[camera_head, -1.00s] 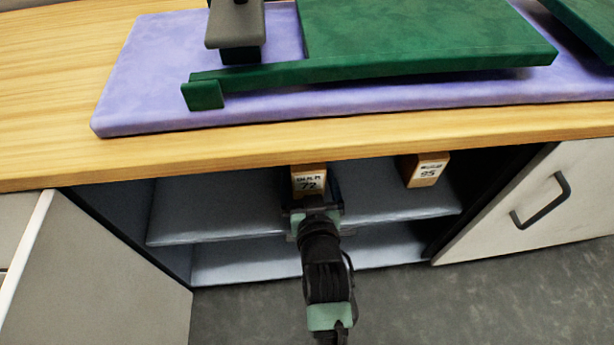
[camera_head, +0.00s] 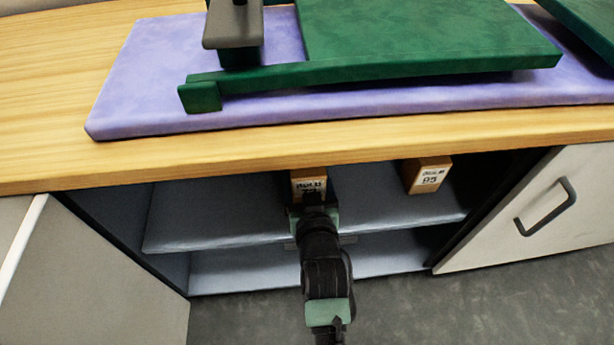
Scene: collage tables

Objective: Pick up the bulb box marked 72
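The bulb box marked 72 (camera_head: 308,183) stands on the upper shelf of the open cabinet, under the tabletop. Its label faces me, and its lower part is hidden behind my gripper; the number is partly covered now. My gripper (camera_head: 312,205) is right at the front of this box, reaching in from below. Its fingers are hidden or too dark to make out, so I cannot tell whether they are open or touching the box.
A second box (camera_head: 428,175), marked 95 or similar, stands to the right on the same shelf (camera_head: 200,217). The wooden tabletop edge (camera_head: 200,165) hangs close above. An open cabinet door (camera_head: 95,275) is at left, a handled white door (camera_head: 545,210) at right.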

